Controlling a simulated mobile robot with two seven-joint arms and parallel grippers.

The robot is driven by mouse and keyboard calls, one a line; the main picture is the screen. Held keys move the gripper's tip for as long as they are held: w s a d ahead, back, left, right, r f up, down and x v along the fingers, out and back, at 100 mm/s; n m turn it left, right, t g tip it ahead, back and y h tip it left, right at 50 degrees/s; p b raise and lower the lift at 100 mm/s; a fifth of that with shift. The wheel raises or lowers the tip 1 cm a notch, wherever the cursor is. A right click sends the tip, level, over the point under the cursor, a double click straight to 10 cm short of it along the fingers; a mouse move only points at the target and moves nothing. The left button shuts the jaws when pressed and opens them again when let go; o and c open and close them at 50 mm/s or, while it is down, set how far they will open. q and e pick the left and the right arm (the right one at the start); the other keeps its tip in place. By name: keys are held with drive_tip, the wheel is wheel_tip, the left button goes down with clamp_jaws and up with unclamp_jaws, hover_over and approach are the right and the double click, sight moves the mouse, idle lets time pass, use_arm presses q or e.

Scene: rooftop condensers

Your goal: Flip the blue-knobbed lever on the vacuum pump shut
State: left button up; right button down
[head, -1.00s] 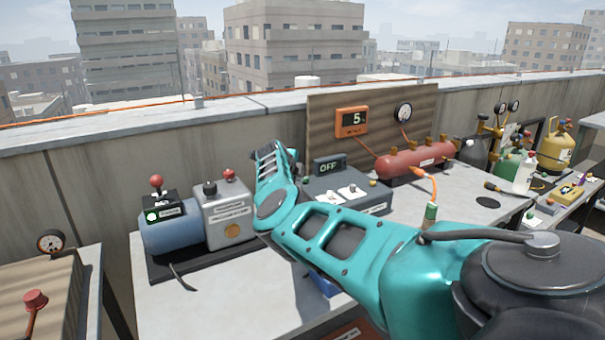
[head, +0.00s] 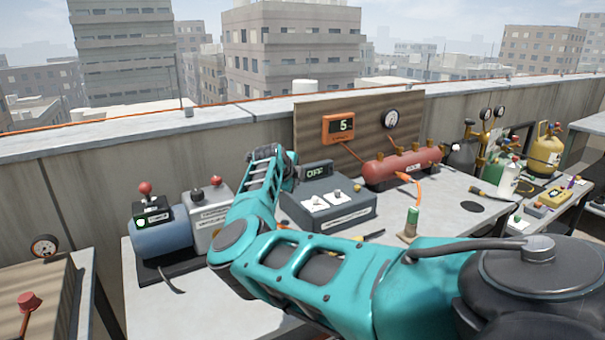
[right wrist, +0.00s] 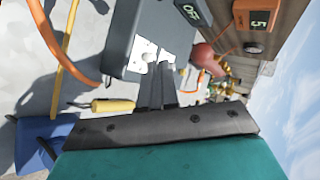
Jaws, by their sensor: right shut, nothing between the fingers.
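The vacuum pump, a blue cylinder (head: 163,238) joined to a grey block (head: 203,222), stands at the left of the bench in the head view. A red-knobbed lever (head: 145,188) stands up on its black top box, and another red knob (head: 216,181) is on the block. I see no blue knob; my arm covers the pump's right edge. My right gripper (head: 288,168) is right of the pump, at the grey OFF-display box. In the right wrist view its fingers (right wrist: 158,76) are shut and empty, pointing at that box's white switch plates. My left gripper is not in view.
The grey box (head: 345,217) with the OFF display sits mid-bench. A red tank (head: 400,170) and a gauge panel (head: 365,118) stand behind. A yellow-handled tool (right wrist: 112,106) lies near the fingers in the wrist view. Bare bench (head: 170,310) shows in front of the pump.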

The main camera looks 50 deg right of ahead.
drive_tip(key=s+r, duration=0.1)
drive_tip(key=s, duration=0.1)
drive_tip(key=s+a+r, duration=0.1)
drive_tip(key=s+r, duration=0.1)
drive_tip(key=shift+a+r, duration=0.1)
drive_tip(key=shift+a, duration=0.05)
idle(0.7)
